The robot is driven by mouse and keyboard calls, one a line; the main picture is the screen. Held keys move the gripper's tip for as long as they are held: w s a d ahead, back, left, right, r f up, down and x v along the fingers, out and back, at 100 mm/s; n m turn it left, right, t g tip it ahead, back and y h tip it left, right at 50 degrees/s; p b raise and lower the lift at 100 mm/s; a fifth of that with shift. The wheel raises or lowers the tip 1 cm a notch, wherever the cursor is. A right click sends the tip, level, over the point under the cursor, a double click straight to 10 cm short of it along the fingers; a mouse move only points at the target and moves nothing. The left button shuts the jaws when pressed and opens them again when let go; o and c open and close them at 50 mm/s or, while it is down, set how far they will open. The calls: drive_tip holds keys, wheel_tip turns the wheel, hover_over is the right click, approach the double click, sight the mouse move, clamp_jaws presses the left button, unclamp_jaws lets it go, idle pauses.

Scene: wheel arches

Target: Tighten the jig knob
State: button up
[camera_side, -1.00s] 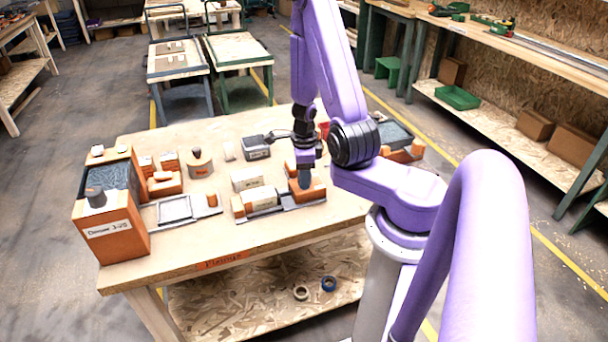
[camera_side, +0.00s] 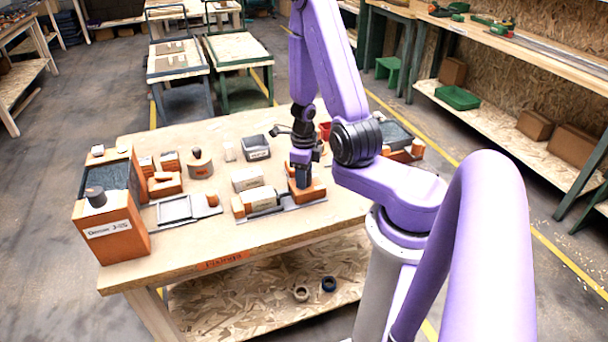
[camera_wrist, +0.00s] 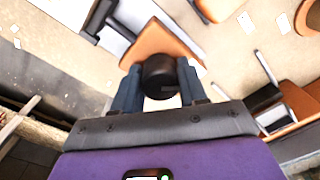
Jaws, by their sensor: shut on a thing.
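The jig knob (camera_wrist: 159,78) is a dark round knob on an orange block (camera_wrist: 150,42) in the wrist view. My gripper (camera_wrist: 158,85) is shut on the knob, with one blue-grey finger on each side of it. In the side view my gripper (camera_side: 302,180) points down at the orange block (camera_side: 313,188) on the right end of the jig (camera_side: 285,205). There the fingers and arm hide the knob. A white block and a pale cylinder (camera_side: 260,198) lie on or beside the jig, left of my gripper.
A grey open bin (camera_side: 256,147) stands behind the jig. To the left are a flat grey tray (camera_side: 175,209), small orange blocks (camera_side: 165,183) and a tall orange box (camera_side: 110,235) with a dark top. The table's front strip (camera_side: 270,228) is clear.

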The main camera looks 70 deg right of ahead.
drive_tip(key=o, duration=1)
drive_tip(key=shift+o, duration=0.2)
